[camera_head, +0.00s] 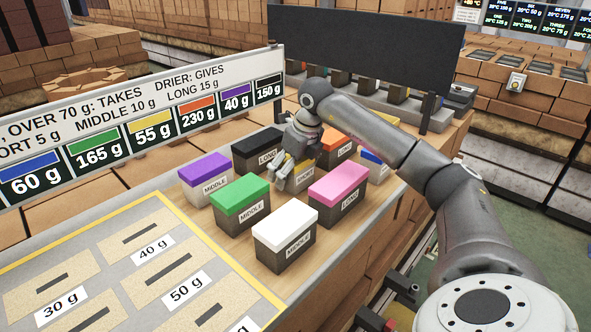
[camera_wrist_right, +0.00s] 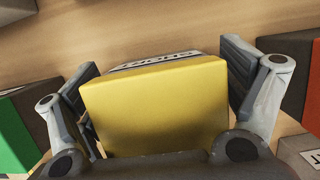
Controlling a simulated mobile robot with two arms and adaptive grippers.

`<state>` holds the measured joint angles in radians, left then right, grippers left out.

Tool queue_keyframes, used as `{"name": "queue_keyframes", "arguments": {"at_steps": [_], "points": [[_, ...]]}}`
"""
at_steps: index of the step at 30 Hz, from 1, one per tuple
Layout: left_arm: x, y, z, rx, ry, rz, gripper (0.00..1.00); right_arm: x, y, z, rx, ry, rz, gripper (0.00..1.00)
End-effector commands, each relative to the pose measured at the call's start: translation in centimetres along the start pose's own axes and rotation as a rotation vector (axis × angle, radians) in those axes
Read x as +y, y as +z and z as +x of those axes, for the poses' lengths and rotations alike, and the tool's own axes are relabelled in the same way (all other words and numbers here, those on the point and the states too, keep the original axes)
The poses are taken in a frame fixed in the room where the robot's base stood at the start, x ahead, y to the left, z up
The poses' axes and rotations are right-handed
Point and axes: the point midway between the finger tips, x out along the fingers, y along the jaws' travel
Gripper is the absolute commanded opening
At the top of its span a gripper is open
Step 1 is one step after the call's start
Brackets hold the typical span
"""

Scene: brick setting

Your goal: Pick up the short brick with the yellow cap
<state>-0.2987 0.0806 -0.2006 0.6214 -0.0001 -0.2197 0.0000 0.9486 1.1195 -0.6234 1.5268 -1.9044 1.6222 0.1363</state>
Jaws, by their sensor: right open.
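The brick with the yellow cap (camera_head: 305,177) stands among the other bricks on the bench, with a label that appears to read SHORT; my right gripper partly hides it in the head view. In the right wrist view its yellow top (camera_wrist_right: 155,110) fills the middle. My right gripper (camera_head: 290,180) is over this brick, open, with one finger on each side of it in the wrist view (camera_wrist_right: 160,85). A gap shows by the right finger; whether the left finger touches cannot be told. My left gripper is not in view.
Close around stand purple (camera_head: 204,168), green (camera_head: 240,192), white (camera_head: 285,227), pink (camera_head: 340,183), black (camera_head: 257,143), orange (camera_head: 338,143) and blue (camera_head: 371,157) capped bricks. A sign board (camera_head: 150,105) stands behind at left. A yellow-edged mat (camera_head: 215,235) with weight labels lies at front left.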

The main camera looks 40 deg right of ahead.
Motion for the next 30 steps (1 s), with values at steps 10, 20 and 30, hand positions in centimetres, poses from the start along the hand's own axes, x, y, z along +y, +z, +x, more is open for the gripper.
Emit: {"name": "queue_keyframes", "arguments": {"at_steps": [10, 20, 30], "points": [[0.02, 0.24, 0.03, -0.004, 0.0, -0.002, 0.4, 0.0, -0.04, 0.04, 0.002, 0.0, 0.0, 0.56], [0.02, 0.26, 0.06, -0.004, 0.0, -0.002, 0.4, 0.08, -0.17, 0.26, 0.007, 0.001, -0.001, 0.34], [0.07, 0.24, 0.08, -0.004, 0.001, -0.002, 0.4, 0.16, -0.23, 0.36, 0.01, 0.003, -0.002, 0.33]]}}
